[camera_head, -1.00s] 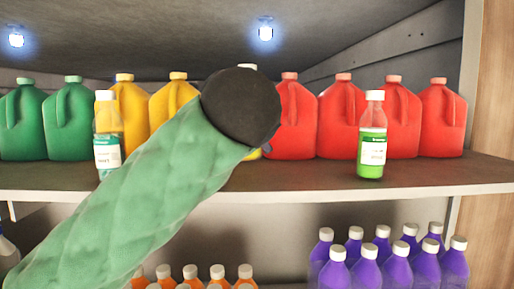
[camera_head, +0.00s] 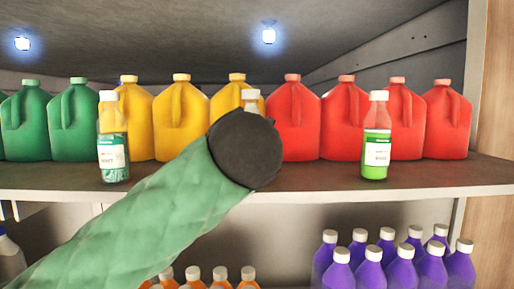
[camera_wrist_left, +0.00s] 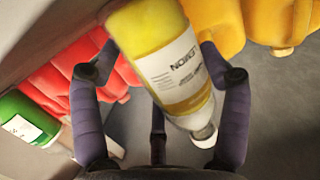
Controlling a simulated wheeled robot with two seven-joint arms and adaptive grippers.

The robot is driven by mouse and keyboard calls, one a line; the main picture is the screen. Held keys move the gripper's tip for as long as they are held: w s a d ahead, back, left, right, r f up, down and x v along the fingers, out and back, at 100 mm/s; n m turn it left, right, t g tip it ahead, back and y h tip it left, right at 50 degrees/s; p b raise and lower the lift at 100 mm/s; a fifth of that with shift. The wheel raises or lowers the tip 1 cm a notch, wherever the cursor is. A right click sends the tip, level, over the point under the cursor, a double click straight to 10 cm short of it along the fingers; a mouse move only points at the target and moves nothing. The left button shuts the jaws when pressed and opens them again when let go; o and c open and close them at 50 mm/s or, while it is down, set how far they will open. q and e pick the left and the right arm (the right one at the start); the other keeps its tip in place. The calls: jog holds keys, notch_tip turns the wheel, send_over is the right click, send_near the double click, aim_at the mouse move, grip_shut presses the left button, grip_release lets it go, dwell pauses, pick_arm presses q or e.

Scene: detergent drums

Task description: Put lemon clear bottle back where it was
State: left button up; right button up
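The lemon clear bottle shows in the left wrist view (camera_wrist_left: 172,62), with yellow liquid, a pale label and a white cap, slanted in the picture. My left gripper's fingers (camera_wrist_left: 160,50) are on both sides of it and look closed on it. In the head view only the top of the lemon bottle (camera_head: 251,98) shows above my dark left wrist, in front of the last yellow jug. Its cap is about level with the caps of the standing clear bottles. My left gripper's fingers are hidden there, as is the bottle's base. My right gripper is not in view.
On the shelf (camera_head: 320,188), a clear bottle with green liquid (camera_head: 375,140) stands right and another clear bottle (camera_head: 113,140) left. Green, yellow and red jugs (camera_head: 295,120) line the back. Purple bottles (camera_head: 400,270) and orange-looking bottles (camera_head: 220,278) are below.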

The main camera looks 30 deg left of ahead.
pick_arm(q)
jog(key=shift+o, duration=1.2)
jog(key=shift+r+p, duration=0.3)
jog(key=shift+p, duration=0.05)
jog(key=b+v, duration=0.2)
jog(key=v, duration=1)
jog(key=shift+f, duration=0.1)
